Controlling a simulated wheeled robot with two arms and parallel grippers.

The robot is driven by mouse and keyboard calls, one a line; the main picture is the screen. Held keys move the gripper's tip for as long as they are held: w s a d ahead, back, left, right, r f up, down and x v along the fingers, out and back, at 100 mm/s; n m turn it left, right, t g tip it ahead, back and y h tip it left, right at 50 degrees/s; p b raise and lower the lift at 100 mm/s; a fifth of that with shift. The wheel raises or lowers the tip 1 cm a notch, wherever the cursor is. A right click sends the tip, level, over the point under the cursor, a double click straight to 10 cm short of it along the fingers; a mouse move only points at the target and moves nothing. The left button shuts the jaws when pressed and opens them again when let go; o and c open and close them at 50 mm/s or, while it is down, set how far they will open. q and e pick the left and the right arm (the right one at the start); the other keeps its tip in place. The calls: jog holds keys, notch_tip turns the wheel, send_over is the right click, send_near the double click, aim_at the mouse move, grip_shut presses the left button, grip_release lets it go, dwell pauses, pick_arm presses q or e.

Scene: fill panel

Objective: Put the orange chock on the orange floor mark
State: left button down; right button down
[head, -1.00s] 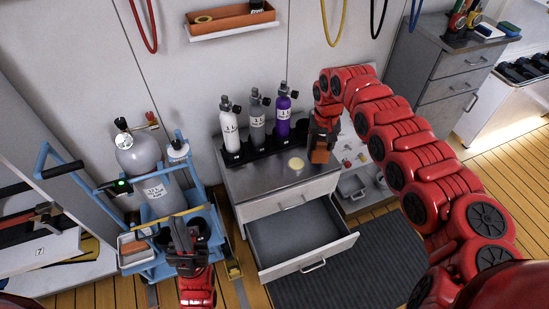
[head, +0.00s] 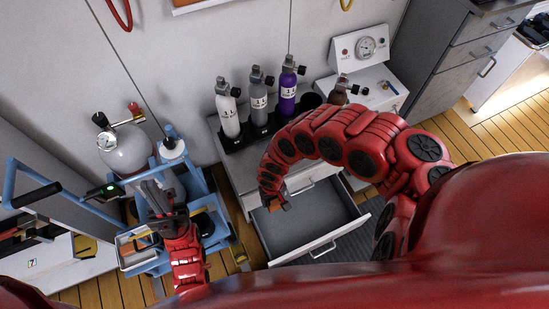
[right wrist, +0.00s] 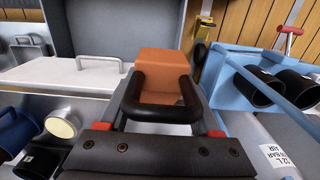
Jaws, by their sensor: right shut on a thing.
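The orange chock (right wrist: 162,68) with its dark loop handle (right wrist: 160,100) is in my right gripper in the right wrist view. The gripper (right wrist: 160,118) is shut on the chock at its handle side. I cannot make out an orange floor mark in either view.
The open grey drawer (head: 325,228) juts out from the cabinet carrying several cylinders. The blue cart (head: 215,190) with a grey cylinder stands left of it. Clear plank floor (head: 500,115) shows at right.

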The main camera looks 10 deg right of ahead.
jog(key=w+b, duration=0.1)
jog(key=w, duration=0.3)
jog(key=w+f+b, duration=0.1)
jog(key=w, duration=0.4)
jog(key=w+b, duration=0.1)
jog(key=w, duration=0.3)
jog(key=shift+w+d+f, duration=0.2)
jog(key=shift+d+f, duration=0.05)
jog(key=shift+d, duration=0.1)
jog(key=shift+w+d+b, duration=0.2)
jog(key=shift+w+b, duration=0.25)
jog(key=shift+w, duration=0.25)
jog(key=shift+w+f, duration=0.1)
jog(key=shift+f, duration=0.15)
notch_tip(320, 180, down, 3)
jog(key=shift+f+b, duration=0.1)
jog(key=shift+b, duration=0.75)
jog(key=shift+c, duration=0.4)
grip_release()
